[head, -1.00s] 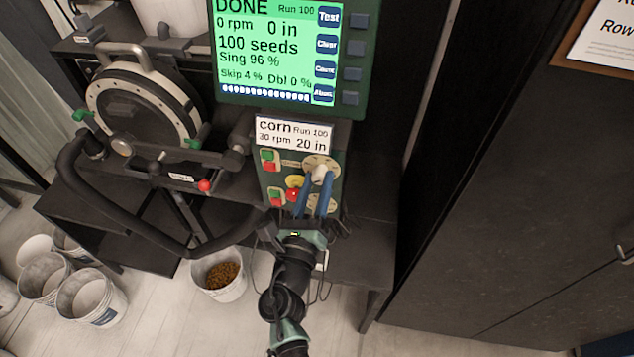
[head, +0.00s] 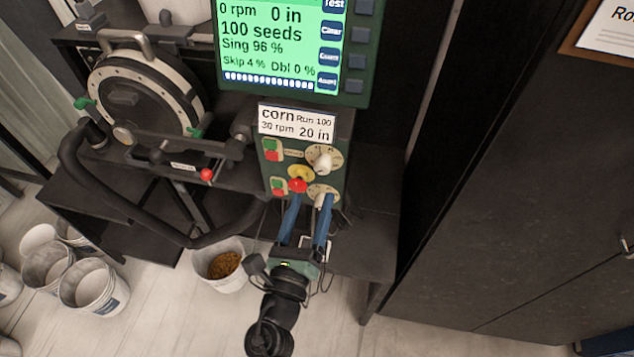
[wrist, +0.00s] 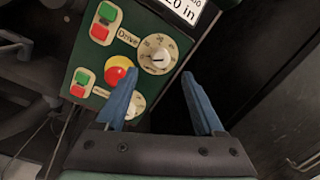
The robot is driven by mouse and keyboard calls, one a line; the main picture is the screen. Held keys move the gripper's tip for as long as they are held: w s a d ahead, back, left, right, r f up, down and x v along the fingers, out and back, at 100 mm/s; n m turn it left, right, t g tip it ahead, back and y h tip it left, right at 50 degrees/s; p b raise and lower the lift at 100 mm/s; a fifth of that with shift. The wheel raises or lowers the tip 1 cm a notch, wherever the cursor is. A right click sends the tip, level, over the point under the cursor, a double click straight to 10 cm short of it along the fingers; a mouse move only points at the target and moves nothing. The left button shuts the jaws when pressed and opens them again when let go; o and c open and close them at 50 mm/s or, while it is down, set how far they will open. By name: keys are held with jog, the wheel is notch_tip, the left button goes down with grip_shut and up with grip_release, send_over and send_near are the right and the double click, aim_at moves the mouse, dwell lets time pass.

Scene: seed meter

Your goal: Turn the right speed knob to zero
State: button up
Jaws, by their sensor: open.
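A green control panel carries two pale knobs on cream dials, one above the other. The upper knob (head: 321,161) is in clear view; in the wrist view this upper knob (wrist: 160,56) sits beside the word "Drive". The lower knob (head: 320,199) is near the fingertips; in the wrist view its dial (wrist: 136,104) is partly hidden by the left finger. My gripper (head: 311,198) has two blue fingers, open and empty, below the upper knob. In the wrist view the gripper (wrist: 160,74) points toward the panel. I cannot read either knob's setting.
Between the knobs is a red button on yellow (head: 298,182), with green and red switches (head: 271,149) at left. A lit screen (head: 275,45) stands above. A black curved bar (head: 150,225) lies left, a dark cabinet (head: 510,190) right. A seed bucket (head: 220,268) is on the floor.

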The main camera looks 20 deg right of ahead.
jog(key=v, duration=0.6)
jog(key=shift+b, duration=0.35)
jog(key=w+r+m+t+y, duration=0.1)
jog(key=w+r+m, duration=0.4)
jog(key=r+m, duration=0.65)
jog(key=w+r+m+t+y, duration=0.1)
jog(key=w+r+m, duration=0.4)
jog(key=r+m, duration=0.65)
jog(key=s+a+r+m+t+y, duration=0.2)
jog(key=s+r+m+t+y, duration=0.1)
jog(key=r, duration=0.7)
jog(key=s+a+r+m+t+y, duration=0.3)
jog(key=s+r+m, duration=0.1)
jog(key=r, duration=0.7)
jog(key=s+a+r+m+t+y, duration=0.3)
jog(key=s+r+m, duration=0.1)
jog(key=r, duration=0.6)
jog(key=shift+s+a+r+t, duration=0.25)
jog(key=shift+s+r+t, duration=0.15)
jog(key=shift+s, duration=0.1)
